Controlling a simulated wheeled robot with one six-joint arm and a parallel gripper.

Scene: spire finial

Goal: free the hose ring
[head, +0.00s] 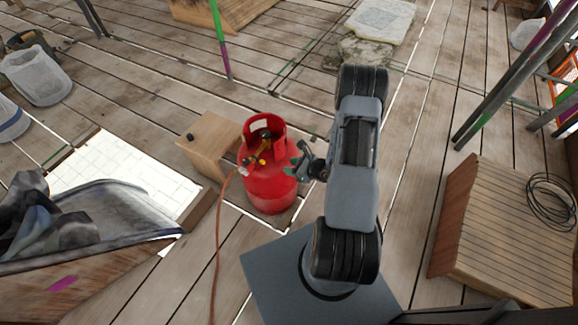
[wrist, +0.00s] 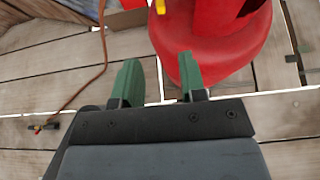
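A red gas cylinder (head: 268,188) with a collar handle stands upright on the plank deck. Brass and yellow valve parts (head: 262,160) show inside its collar opening. An orange-brown hose (head: 219,225) runs from the valve's left side down to the deck. I cannot make out the hose ring clearly among the small fittings there. My gripper (head: 298,160) is at the cylinder's right side. In the wrist view its green fingers (wrist: 160,84) are apart with nothing between them, in front of the red cylinder (wrist: 205,45). A yellow part (wrist: 160,6) shows at the top edge.
A wooden box (head: 206,148) with a dark knob stands close left of the cylinder. A wooden platform (head: 505,225) with a coiled cable is at right. A barrow-like tray (head: 110,215) is at lower left. Stone slabs (head: 378,20) lie behind. Deck in front of the cylinder is mostly bare.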

